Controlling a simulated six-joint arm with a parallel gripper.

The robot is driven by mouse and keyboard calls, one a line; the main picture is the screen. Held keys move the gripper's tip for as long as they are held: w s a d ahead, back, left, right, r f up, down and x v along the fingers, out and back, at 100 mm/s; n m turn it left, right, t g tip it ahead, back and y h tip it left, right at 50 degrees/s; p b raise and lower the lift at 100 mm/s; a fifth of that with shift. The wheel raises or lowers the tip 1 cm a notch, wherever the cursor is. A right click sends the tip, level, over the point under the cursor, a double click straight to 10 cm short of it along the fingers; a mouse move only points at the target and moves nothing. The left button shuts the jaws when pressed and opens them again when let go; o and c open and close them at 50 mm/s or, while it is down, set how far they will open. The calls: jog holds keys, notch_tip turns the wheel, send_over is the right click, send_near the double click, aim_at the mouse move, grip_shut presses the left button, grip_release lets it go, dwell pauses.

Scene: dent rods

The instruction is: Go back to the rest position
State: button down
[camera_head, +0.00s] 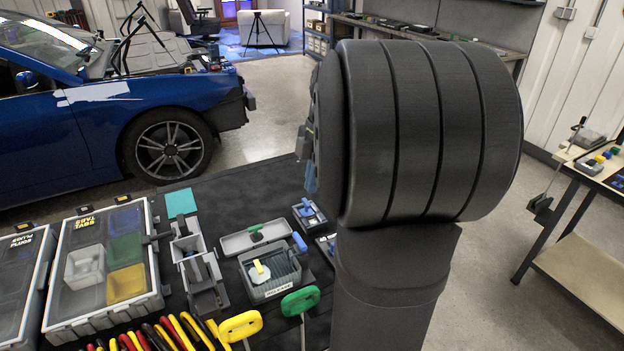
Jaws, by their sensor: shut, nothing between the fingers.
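My own dark arm link fills the centre right of the head view and hides much of the bench behind it. I cannot make out my gripper or its fingertips. At the bench's front lie a yellow-handled tool (240,326) and a green-handled tool (300,301) with a thin shaft. Behind them is a grey box (272,274) with a slotted inside, a yellow and white piece in it and a label on its front. A grey lid or shallow tray (255,238) lies just behind the box.
The dark bench (250,195) also bears a case of coloured bins (150,290), a second case (25,285), grey holders (200,270) and several red and yellow handles (165,335). A blue car (75,130) stands behind left. A side table (590,180) is at right.

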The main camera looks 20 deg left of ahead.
aim_at(300, 239)
jog(key=f, duration=0.4)
jog(key=s+a+f, duration=0.1)
jog(key=f, duration=0.4)
jog(key=s+f, duration=0.1)
jog(key=f, duration=0.4)
jog(key=shift+a, duration=0.4)
jog(key=shift+r, duration=0.1)
notch_tip(300, 239, up, 13)
jog(key=w+d, duration=0.2)
jog(key=f, duration=0.4)
jog(key=s+a+f, duration=0.1)
jog(key=f, duration=0.3)
jog(key=s+a+f, duration=0.1)
jog(key=f, duration=0.4)
notch_tip(300, 239, up, 18)
jog(key=w+d, duration=0.2)
jog(key=shift+t+h, duration=0.3)
jog(key=shift+h, duration=0.1)
jog(key=shift+s+a, duration=1.4)
jog(key=shift+a, duration=0.2)
